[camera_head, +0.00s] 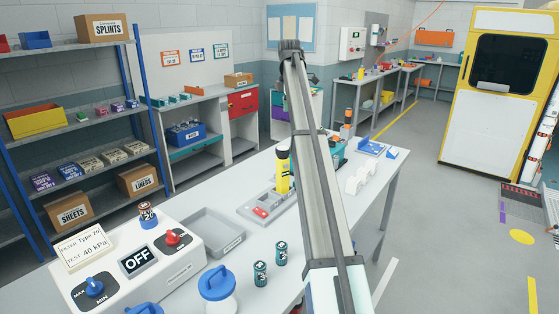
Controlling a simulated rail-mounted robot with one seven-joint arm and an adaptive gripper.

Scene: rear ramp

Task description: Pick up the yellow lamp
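The yellow lamp (283,174) stands upright on a grey tray-like base (252,212) in the middle of the long white table. It is yellow with a dark head and a dark band. My arm's long grey link passes just to its right, in front of the table. My gripper's fingers cannot be made out in this view. No contact between my arm and the lamp can be seen.
White blocks (361,178) and a blue item (371,148) stand farther right. Shelves line the left.

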